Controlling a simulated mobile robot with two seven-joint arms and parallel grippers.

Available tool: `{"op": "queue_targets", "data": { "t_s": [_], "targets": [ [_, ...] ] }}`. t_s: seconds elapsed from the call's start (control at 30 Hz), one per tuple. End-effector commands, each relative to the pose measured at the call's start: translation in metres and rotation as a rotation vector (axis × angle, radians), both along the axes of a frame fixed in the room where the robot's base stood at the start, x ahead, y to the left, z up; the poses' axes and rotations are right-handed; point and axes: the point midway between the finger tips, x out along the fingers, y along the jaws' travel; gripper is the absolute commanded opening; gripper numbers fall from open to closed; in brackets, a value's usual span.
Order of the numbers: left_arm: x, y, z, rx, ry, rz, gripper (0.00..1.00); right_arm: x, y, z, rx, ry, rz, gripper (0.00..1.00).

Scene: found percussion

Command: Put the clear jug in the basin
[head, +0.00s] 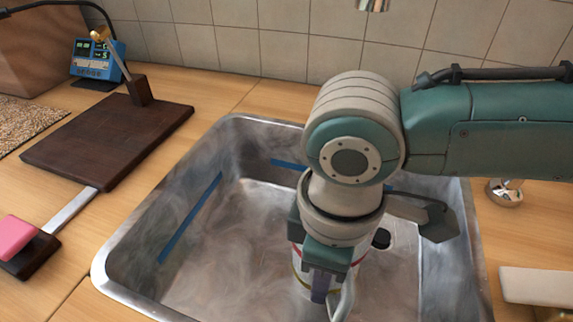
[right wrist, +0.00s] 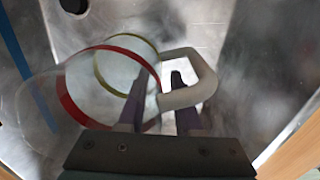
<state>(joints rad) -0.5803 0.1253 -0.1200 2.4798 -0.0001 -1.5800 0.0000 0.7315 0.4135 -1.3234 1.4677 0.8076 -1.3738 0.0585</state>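The clear jug (right wrist: 82,90) has a red band, a yellow band and a pale loop handle (right wrist: 190,88). In the head view the jug (head: 297,272) is inside the metal basin (head: 215,265), partly hidden behind my right gripper (head: 320,288). My right gripper (right wrist: 160,88) is at the handle side of the jug, pointing down into the basin. Its two dark purple fingers stand apart, with part of the handle between and across them. I see no firm grip on the handle. I cannot tell whether the jug touches the basin floor. My left gripper is out of view.
A dark wooden board (head: 105,135) with a metal post lies left of the basin. A pink block (head: 14,238) and a blue device (head: 97,60) are further left. A pale slab (head: 535,286) lies right of the basin. The basin's left part is clear.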

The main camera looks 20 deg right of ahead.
Motion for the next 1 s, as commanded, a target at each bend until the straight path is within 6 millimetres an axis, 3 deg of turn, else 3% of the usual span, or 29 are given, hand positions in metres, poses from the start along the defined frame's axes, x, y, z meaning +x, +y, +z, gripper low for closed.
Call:
{"op": "queue_targets", "data": {
  "t_s": [0.17,0.4,0.6,1.0],
  "targets": [
    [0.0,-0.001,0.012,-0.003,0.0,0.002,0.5,0.0,0.0,0.028,0.001,-0.002,0.001,0.33],
    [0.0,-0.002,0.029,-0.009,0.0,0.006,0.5,0.0,0.001,0.083,0.001,-0.003,0.001,0.33],
    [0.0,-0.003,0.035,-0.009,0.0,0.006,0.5,-0.001,0.001,0.113,0.001,-0.002,-0.001,0.33],
    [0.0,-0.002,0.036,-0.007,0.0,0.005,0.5,-0.001,0.001,0.121,0.0,0.0,-0.001,0.33]
  ]
}}
